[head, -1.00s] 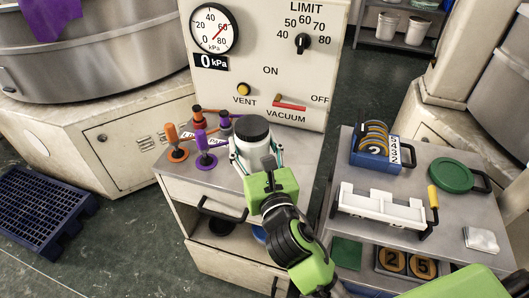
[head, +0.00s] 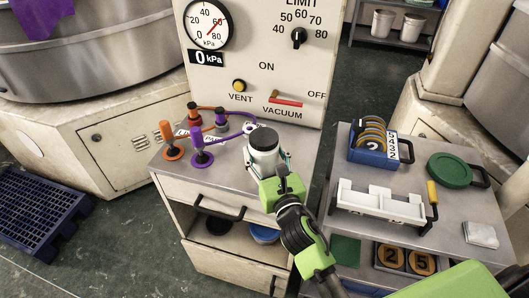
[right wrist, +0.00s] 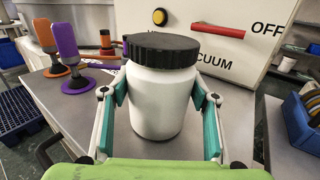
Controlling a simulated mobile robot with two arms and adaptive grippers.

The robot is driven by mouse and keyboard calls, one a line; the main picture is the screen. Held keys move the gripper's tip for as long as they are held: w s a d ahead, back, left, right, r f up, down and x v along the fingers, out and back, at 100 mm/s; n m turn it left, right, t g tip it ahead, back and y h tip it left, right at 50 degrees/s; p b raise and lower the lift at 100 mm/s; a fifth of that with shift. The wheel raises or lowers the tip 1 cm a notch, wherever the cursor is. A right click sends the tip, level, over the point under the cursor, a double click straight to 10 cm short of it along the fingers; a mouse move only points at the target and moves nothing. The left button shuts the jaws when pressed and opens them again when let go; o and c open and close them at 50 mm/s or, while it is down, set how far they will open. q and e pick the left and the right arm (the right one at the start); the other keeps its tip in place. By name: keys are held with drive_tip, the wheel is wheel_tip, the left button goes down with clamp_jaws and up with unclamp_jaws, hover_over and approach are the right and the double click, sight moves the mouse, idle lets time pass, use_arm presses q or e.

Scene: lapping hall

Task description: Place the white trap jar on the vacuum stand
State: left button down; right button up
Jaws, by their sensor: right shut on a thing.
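The white trap jar (head: 264,158) has a black ribbed lid and is upright at the right part of the vacuum stand's grey top (head: 228,172). In the right wrist view the jar (right wrist: 160,104) fills the space between the teal finger pads. My right gripper (head: 268,172) is shut on the jar from the front. I cannot tell whether the jar's base touches the top. The stand's panel (head: 225,80) rises behind, with a gauge at 0 kPa, a yellow vent button and a red vacuum lever. My left gripper is not in view.
Orange (head: 170,140) and purple (head: 200,146) handled fittings stand left of the jar, with thin hoses behind them. A cart (head: 360,240) at the right holds a blue rack, a white fixture (head: 380,204) and a green disc. A blue pallet (head: 40,210) lies at the left.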

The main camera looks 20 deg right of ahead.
drive_tip(key=shift+f, duration=0.2)
drive_tip(key=o, duration=1.2)
drive_tip(key=shift+r, duration=0.1)
drive_tip(key=shift+s, duration=0.15)
drive_tip(key=s+b, duration=0.2)
drive_tip(key=s, duration=0.8)
drive_tip(key=shift+s, duration=0.35)
drive_tip(key=shift+s+r, duration=0.15)
drive_tip(key=shift+s, duration=0.4)
